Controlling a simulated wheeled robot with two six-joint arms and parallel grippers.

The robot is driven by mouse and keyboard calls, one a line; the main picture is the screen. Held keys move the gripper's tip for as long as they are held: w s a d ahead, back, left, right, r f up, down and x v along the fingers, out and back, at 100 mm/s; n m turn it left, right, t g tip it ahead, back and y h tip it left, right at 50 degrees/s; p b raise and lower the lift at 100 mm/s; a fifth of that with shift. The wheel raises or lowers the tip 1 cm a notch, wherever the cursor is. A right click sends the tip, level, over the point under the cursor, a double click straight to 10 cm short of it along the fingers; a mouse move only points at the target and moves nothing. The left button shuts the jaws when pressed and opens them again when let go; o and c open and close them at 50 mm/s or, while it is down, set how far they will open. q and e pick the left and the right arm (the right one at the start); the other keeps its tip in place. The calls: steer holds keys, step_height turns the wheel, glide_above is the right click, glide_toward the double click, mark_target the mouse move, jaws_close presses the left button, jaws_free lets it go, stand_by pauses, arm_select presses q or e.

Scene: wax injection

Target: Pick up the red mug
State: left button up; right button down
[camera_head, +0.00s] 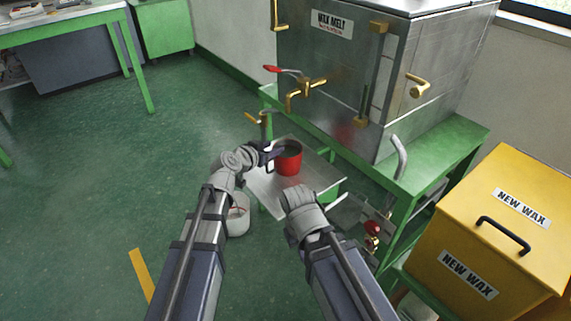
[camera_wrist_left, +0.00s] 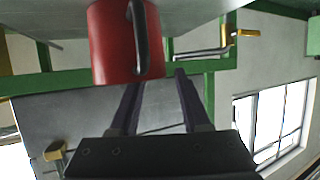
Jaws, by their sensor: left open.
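The red mug (camera_head: 289,164) stands upright on a light metal tray (camera_head: 318,177) below the wax melter's taps in the head view. In the left wrist view the red mug (camera_wrist_left: 110,48) fills the upper left, and its dark handle (camera_wrist_left: 140,38) faces the camera. My left gripper (camera_head: 276,150) is at the mug's left side. In the left wrist view my left gripper (camera_wrist_left: 158,80) has its two fingers apart with nothing between them, close to the handle; contact cannot be told. My right arm shows at bottom centre, but its gripper fingers do not show.
The steel wax melter (camera_head: 345,75), with brass taps, stands on a green bench (camera_head: 445,150) behind the mug. A white bucket (camera_head: 238,218) is on the floor beside my left arm. A yellow wax box (camera_head: 490,225) is at right. Open green floor lies left.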

arm_select(q)
steer(key=x, duration=0.2)
steer(key=shift+w+d+f, duration=0.1)
steer(key=shift+w+f, duration=0.05)
steer(key=shift+w, duration=0.1)
steer(key=shift+c, duration=0.4)
jaws_close()
steer(key=shift+s, duration=0.1)
stand_by(0.6)
